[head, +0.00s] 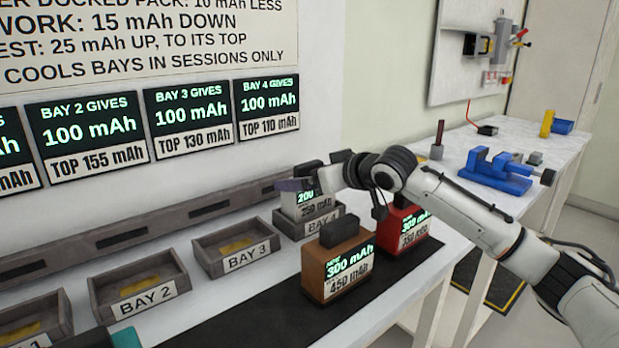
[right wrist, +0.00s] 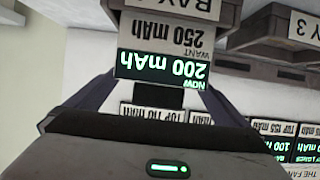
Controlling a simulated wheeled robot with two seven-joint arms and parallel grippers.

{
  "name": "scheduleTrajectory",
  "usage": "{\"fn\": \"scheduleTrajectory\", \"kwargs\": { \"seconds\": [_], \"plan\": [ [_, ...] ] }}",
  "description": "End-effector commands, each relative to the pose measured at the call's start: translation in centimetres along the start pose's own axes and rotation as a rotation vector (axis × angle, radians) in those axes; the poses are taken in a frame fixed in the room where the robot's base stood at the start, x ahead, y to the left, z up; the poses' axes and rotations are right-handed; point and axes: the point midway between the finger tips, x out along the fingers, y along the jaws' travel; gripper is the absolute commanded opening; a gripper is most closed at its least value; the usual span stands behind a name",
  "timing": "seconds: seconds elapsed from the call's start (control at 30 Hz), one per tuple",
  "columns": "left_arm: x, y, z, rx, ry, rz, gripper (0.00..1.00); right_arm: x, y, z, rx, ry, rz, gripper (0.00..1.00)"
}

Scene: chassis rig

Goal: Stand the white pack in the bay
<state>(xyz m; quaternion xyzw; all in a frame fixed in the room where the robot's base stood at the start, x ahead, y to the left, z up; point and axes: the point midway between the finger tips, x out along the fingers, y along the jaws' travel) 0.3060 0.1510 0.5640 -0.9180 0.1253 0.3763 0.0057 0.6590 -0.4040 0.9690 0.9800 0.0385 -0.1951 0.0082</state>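The white pack (head: 304,208) is upright at bay 4 (head: 296,232), its lower end hidden by the bay's front wall. Its label reads now 200 mAh, want 250 mAh; it also shows upside down in the right wrist view (right wrist: 165,55). I cannot tell whether it rests on the bay floor. My right gripper (head: 312,182) is at the pack's top, with one finger on each side, apparently touching it. The wrist view shows both fingers (right wrist: 160,92) closing in to the pack's sides. My left gripper is not in view.
Bays 3 (head: 234,252) and 2 (head: 138,288) are empty. A brown pack (head: 338,262) and a red pack (head: 406,230) stand in front of bay 4 on a dark mat (head: 262,318). A blue vise (head: 496,170) is on the right bench. A teal object (head: 125,338) shows at the bottom edge.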

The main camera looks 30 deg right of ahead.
Motion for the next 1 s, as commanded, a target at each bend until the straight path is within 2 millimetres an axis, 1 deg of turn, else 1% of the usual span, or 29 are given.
{"fn": "scheduleTrajectory", "kwargs": {
  "seconds": [0.17, 0.27, 0.37, 0.5, 0.7, 0.73, 0.83, 1.0],
  "plan": [
    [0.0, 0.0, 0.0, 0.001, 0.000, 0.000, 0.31, -0.1, 0.0, 0.0, 0.000, 0.000, 0.000, 1.00],
    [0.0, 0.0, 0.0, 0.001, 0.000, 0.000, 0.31, -0.7, 0.1, 0.0, 0.000, 0.000, 0.001, 1.00],
    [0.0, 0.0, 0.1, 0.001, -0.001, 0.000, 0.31, -2.2, 0.2, 0.1, -0.003, -0.001, 0.003, 1.00],
    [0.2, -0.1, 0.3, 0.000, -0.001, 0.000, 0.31, -5.2, 0.2, 0.2, -0.007, -0.002, 0.005, 1.00],
    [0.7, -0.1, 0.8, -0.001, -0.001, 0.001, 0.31, -8.8, 0.1, 0.3, -0.008, -0.004, 0.005, 1.00],
    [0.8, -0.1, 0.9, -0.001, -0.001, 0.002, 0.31, -9.3, 0.0, 0.3, -0.010, -0.005, 0.003, 1.00],
    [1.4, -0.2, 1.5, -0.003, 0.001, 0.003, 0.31, -10.0, 0.5, 0.5, -0.003, 0.000, 0.009, 1.00],
    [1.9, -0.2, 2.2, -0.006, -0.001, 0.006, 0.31, -11.2, 0.5, 0.2, -0.003, 0.002, 0.008, 1.00]
  ]
}}
